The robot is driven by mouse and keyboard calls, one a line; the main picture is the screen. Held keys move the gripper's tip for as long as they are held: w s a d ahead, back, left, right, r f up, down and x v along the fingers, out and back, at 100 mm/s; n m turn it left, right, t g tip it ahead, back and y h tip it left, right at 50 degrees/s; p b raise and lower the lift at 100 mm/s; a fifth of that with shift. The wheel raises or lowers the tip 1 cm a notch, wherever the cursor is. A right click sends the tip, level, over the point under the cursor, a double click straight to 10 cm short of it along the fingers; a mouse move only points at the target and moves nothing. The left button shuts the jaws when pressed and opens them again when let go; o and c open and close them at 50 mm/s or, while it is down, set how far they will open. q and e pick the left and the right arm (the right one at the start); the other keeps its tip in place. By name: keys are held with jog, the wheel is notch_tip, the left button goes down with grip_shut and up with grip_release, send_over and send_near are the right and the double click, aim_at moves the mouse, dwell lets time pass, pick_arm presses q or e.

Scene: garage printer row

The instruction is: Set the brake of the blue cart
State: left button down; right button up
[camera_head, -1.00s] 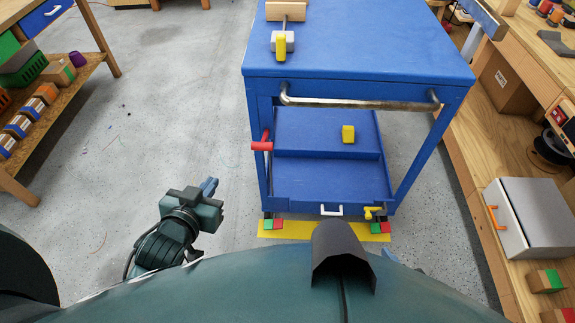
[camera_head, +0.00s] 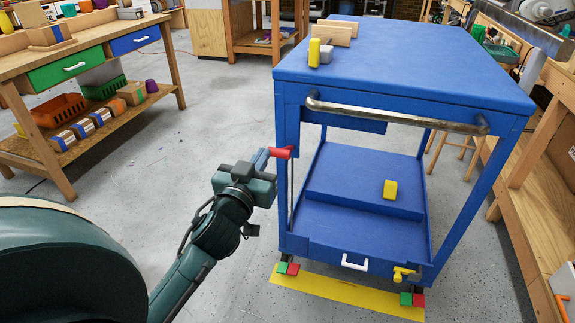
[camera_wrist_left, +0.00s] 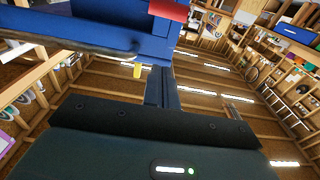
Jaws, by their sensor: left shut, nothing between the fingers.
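The blue cart (camera_head: 400,88) stands in front of me, with a steel push handle (camera_head: 395,113) along its near edge. A red lever grip (camera_head: 281,152) sticks out to the left at its near left post; it also shows at the top of the left wrist view (camera_wrist_left: 168,10). Red and green pedals sit by the near wheels, left (camera_head: 288,268) and right (camera_head: 412,299). My left gripper (camera_head: 262,158) is shut and empty, its tips just left of the red grip; I cannot tell whether they touch. In the left wrist view its fingers (camera_wrist_left: 161,88) point toward the cart. My right gripper is out of view.
The cart holds a yellow block (camera_head: 390,190) on its lower shelf and a yellow-handled tool (camera_head: 314,52) on top. A yellow floor strip (camera_head: 345,291) lies under its near end. A workbench (camera_head: 85,50) stands left, wooden shelving (camera_head: 550,165) right. The floor between bench and cart is clear.

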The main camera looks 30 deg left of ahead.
pick_arm(q)
send_over(275, 149)
jog(key=shift+s+d+r+b, duration=0.3)
jog(key=shift+s+d+r, duration=0.05)
jog(key=shift+s+d+f+b, duration=0.15)
jog(key=shift+f+b, duration=0.1)
jog(key=shift+f, duration=0.4)
jog(key=shift+s+a+f+b, duration=0.1)
jog(key=shift+f+b, duration=0.2)
jog(key=shift+f, duration=0.35)
jog(key=shift+s+d+f+b, duration=0.15)
jog(key=shift+f+b, duration=0.1)
jog(key=shift+f, duration=0.4)
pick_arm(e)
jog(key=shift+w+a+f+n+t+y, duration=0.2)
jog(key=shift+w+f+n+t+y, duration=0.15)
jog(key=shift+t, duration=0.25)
